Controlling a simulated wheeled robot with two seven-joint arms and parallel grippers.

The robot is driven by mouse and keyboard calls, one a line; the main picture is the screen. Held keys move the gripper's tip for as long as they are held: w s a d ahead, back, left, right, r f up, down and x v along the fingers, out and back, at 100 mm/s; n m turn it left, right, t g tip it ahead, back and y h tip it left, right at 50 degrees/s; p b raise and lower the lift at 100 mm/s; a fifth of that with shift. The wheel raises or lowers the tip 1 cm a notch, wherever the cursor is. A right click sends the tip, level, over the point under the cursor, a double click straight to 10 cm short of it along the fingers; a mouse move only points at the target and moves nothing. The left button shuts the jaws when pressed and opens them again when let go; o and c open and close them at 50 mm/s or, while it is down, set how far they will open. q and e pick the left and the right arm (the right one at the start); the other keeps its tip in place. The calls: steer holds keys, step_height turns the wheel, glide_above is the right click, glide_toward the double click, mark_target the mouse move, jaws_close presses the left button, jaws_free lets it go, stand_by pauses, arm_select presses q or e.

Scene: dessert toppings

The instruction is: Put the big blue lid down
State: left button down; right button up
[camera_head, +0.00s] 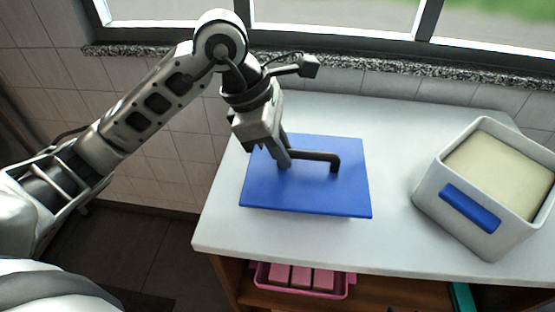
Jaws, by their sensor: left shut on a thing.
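The big blue lid (305,188) is a flat blue square with a dark bar handle (322,158) on top. It is at the left part of the white counter, close over the top or on it; I cannot tell for sure whether it touches. My left gripper (284,160) comes down from above and is shut on the left end of the handle. The white container (480,195) with a blue grip on its front stands open at the right, filled with something pale yellow. My right gripper is not in view.
The white counter (390,235) has free room between the lid and the container, and behind the lid. A pink tray (262,277) with pale pink blocks sits on the shelf below. A tiled wall and a window sill (370,63) are at the back.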

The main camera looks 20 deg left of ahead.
mark_target(277, 163)
arm_select(q)
steer(key=shift+w+a+f, duration=0.3)
steer(key=shift+a+f, duration=0.05)
steer(key=shift+f, duration=0.2)
step_height(277, 163, down, 4)
steer(key=shift+w+a+r, duration=0.1)
steer(key=shift+a+r, duration=0.05)
steer(key=shift+r, duration=0.1)
steer(key=c, duration=1.4)
jaws_free()
steer(key=v, duration=1)
steer(key=shift+a+r, duration=0.15)
steer(key=shift+r, duration=0.25)
steer(key=shift+a+r, duration=0.2)
steer(key=shift+r, duration=0.4)
